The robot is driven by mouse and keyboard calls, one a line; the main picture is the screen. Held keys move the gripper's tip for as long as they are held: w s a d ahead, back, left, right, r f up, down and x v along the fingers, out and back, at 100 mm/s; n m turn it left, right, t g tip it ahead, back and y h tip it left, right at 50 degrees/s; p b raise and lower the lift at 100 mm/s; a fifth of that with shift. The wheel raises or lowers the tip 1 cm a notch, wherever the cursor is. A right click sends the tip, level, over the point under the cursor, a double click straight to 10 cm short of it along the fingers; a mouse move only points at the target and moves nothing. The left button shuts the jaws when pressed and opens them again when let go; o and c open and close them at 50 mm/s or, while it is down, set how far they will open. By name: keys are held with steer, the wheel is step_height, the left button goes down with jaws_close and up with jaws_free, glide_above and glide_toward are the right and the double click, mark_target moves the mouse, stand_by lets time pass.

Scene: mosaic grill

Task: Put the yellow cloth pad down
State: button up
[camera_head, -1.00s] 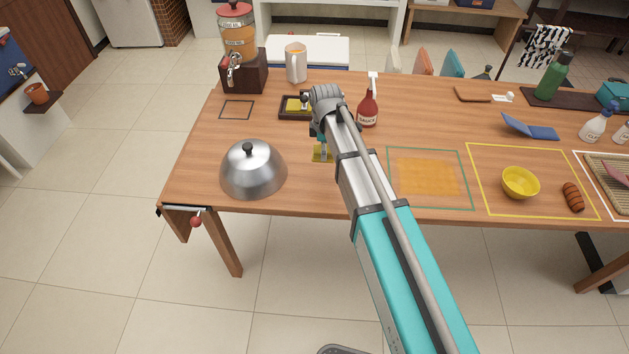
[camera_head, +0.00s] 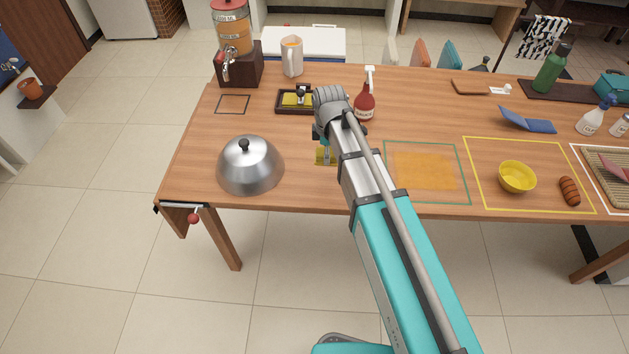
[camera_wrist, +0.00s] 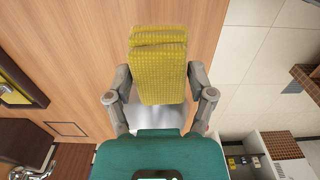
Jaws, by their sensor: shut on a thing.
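The yellow cloth pad (camera_wrist: 158,70) is folded and held in my gripper (camera_wrist: 158,100), filling the space between the two fingers in the wrist view. In the head view part of the yellow pad (camera_head: 325,156) shows below my gripper (camera_head: 326,140), over the wooden table (camera_head: 290,130). My arm hides much of the gripper there. I cannot tell whether the pad touches the table.
A metal dome lid (camera_head: 250,168) stands to the left. A dark tray (camera_head: 283,108) and a red sauce bottle (camera_head: 365,105) are behind. An orange patch (camera_head: 425,170) inside a green outline and a yellow bowl (camera_head: 517,177) are to the right.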

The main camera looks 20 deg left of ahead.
steer(key=s+d+r+p, duration=0.2)
steer(key=s+d, duration=0.5)
steer(key=s, duration=0.4)
steer(key=shift+r+p, duration=0.3)
steer(key=shift+r, duration=0.3)
steer(key=shift+a, duration=0.1)
steer(key=b, duration=0.9)
glide_above(314, 182)
steer(key=f, duration=0.9)
steer(key=shift+s+d, duration=0.3)
steer(key=shift+d, duration=0.1)
steer(key=shift+f, duration=0.1)
steer(key=shift+w+a+f+b, duration=0.25)
steer(key=shift+f+b, duration=0.2)
steer(key=shift+b, duration=0.1)
steer(key=shift+f+b, duration=1.5)
